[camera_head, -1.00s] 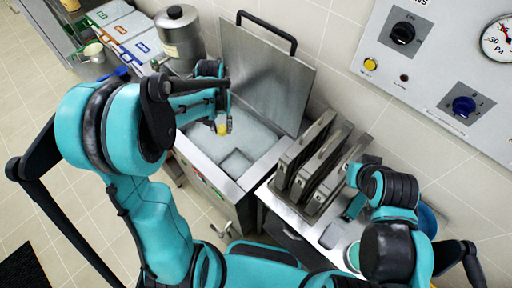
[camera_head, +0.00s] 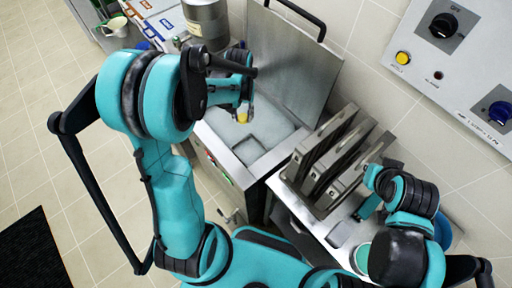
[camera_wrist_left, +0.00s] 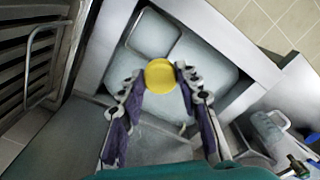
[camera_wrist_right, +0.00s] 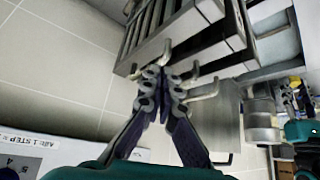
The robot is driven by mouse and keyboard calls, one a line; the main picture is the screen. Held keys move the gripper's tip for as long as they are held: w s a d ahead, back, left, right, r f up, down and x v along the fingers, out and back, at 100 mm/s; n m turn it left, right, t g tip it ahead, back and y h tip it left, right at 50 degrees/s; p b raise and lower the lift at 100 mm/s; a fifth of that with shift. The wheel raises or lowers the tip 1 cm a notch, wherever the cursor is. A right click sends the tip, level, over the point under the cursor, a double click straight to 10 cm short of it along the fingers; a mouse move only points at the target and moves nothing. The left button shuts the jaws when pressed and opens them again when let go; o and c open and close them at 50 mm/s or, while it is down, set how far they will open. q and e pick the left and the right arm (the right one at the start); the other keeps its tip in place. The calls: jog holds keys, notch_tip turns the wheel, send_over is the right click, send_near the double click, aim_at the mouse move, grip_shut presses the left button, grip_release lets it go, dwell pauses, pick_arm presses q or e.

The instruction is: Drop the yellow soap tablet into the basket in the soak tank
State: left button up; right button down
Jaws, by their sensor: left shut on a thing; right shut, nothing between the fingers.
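The yellow soap tablet (camera_head: 243,117) is a small round disc held between the fingertips of my left gripper (camera_head: 242,107). It also shows in the left wrist view (camera_wrist_left: 160,75), with a finger on each side. The soak tank (camera_head: 203,132) is open below it, with pale, cloudy liquid inside. A square framed section at the tank's near corner, apparently the basket (camera_wrist_left: 153,34), lies beyond the tablet in the left wrist view. The tablet appears above the liquid beside this section; its height is unclear. My right gripper (camera_wrist_right: 164,78) is shut and empty beside the metal racks.
The tank's lid (camera_head: 292,62) stands raised behind it. Upright metal racks (camera_head: 335,150) stand on the right counter, their hooks close to my right gripper. A metal canister (camera_head: 207,22) stands left of the lid. A control panel (camera_head: 462,65) is on the wall.

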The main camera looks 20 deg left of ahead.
pick_arm(q)
jog(key=o, duration=1.1)
notch_tip(320, 180, up, 12)
jog(key=shift+r, duration=0.1)
